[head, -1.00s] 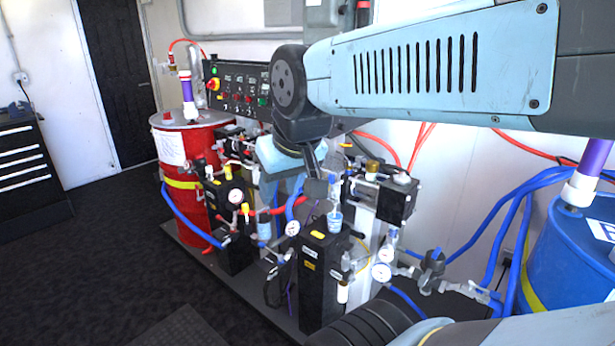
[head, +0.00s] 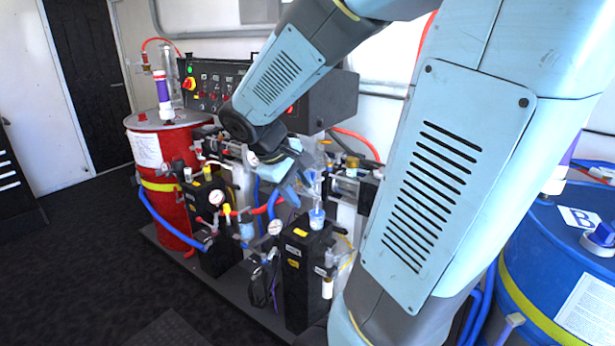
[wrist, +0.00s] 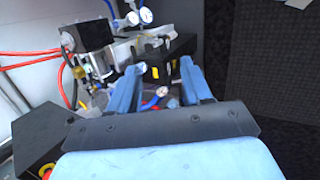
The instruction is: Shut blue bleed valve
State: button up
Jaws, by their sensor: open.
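My gripper (head: 290,185) is over the middle of the proportioner. In the wrist view, my gripper (wrist: 160,78) has its two blue fingers wide apart, with nothing held between them. Beyond the gap, a small blue curved part (wrist: 154,102) with a pale end shows low among the fittings. I cannot tell whether it is the blue bleed valve's handle or a hose. In the head view, a clear fitting with a blue band (head: 317,212) stands just right of my gripper, above a black pump block (head: 305,275). No bleed valve handle is clearly readable there; my arm hides part of the fittings.
A red drum (head: 165,180) stands left and a blue drum (head: 560,265) right. A control box (head: 215,85) is behind. Gauges, hoses and pump blocks crowd around my gripper. The dark floor (head: 90,270) at front left is clear.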

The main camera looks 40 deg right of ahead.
jog(key=w+d+f+n+g+h, duration=0.2)
jog(key=w+d+f+n+h, duration=0.15)
jog(key=w+d, duration=0.2)
jog(key=n+t+h, duration=0.7)
jog(key=n+h, duration=0.1)
jog(key=n, duration=0.6)
send_near(312, 178)
jog(key=x, duration=1.1)
jog(key=shift+w+a+r, duration=0.2)
jog(key=shift+w, duration=0.15)
grip_shut()
jog(key=shift+n+t, duration=0.25)
jog(key=shift+t, duration=0.15)
